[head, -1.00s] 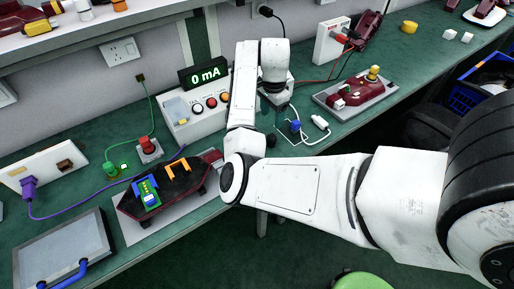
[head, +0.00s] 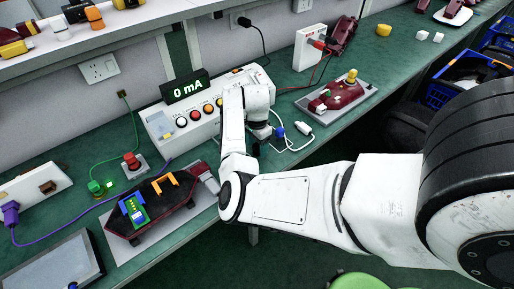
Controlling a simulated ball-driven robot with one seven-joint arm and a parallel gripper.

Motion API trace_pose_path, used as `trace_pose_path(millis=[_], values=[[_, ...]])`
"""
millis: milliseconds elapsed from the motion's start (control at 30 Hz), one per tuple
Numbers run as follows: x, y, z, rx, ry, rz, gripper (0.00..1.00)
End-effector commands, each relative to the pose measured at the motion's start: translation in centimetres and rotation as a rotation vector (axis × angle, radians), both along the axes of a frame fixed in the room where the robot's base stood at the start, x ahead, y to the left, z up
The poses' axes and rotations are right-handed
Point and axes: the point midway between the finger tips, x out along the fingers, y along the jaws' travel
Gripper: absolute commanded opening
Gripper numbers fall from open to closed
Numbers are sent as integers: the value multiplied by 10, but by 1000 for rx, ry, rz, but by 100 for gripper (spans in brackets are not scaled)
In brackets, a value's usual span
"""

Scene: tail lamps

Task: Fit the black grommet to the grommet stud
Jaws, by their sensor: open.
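My gripper (head: 267,138) is small and partly hidden at the end of the white arm, just above the green bench in front of the control box. It is open, with nothing visibly held. A small dark thing (head: 256,148) shows right beside it at the bench; it could be the black grommet, but I cannot tell for sure. A dark red and black tail lamp (head: 172,207) lies on a grey mat at the left, with orange and blue clips and a green board on it. I cannot make out the grommet stud.
A control box (head: 185,128) with a "0 mA" display stands behind my arm. A blue plug (head: 279,131) and white cable lie right of my gripper. Another red lamp (head: 340,94) sits on a grey tray farther right. A purple cable (head: 75,237) crosses the left bench.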

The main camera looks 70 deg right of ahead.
Motion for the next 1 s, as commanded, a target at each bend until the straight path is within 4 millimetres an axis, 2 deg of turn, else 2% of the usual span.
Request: trace_pose_path(millis=[200,800,1000], values=[[0,0,-1,0,0,0,64],[0,0,0,-1,-1,0,7],[0,0,0,-1,-1,0,7]])
